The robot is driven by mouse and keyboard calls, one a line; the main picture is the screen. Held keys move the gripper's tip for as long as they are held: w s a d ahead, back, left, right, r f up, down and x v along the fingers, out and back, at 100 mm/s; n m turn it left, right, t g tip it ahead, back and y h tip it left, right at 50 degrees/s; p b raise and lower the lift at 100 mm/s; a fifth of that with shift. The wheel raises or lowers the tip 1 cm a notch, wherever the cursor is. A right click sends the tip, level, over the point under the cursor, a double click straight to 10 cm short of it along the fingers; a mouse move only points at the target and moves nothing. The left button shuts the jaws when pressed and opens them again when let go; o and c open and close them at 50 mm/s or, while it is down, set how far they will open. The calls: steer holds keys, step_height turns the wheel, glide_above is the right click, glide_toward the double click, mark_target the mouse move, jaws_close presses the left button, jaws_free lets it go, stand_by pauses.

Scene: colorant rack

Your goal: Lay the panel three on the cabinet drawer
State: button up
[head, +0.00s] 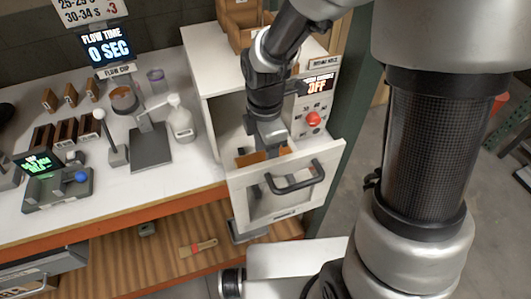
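The cabinet (212,55) has its drawer (310,197) pulled open, with a black handle on the white front. My gripper (268,153) points down into the drawer, behind its front. An orange-brown flat piece (248,159) shows at the gripper inside the drawer, possibly a panel; its number cannot be read. My fingertips are mostly hidden, so I cannot tell whether they hold it. Several small brown wood panels stand in two rows on the bench, a back row (70,96) and a front row (65,133). No panel numbers are legible.
A white bottle (181,122), a flow cup stand (150,147) and a scale with a green display (55,185) stand on the white bench left of the cabinet. A brush (198,246) lies on the lower shelf.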

steer(key=shift+o, duration=1.2)
step_height(320, 180, up, 12)
steer(key=p, duration=0.2)
steer(key=s+d+r+m+t, duration=0.1)
steer(key=s+d+r+m, duration=0.2)
steer(key=m, duration=0.3)
steer(key=s+d+r+m+t, duration=0.2)
steer(key=s+d+r+m, duration=0.1)
steer(key=m, duration=0.4)
steer(key=s+d+r+m+t, duration=0.2)
steer(key=s+d+r+m, duration=0.2)
steer(key=m, duration=0.3)
steer(key=shift+d+r, duration=0.2)
steer(key=shift+d, duration=0.05)
steer(key=shift+s+d+m+t, duration=0.15)
steer(key=shift+m+t, duration=0.15)
steer(key=shift+m, duration=0.3)
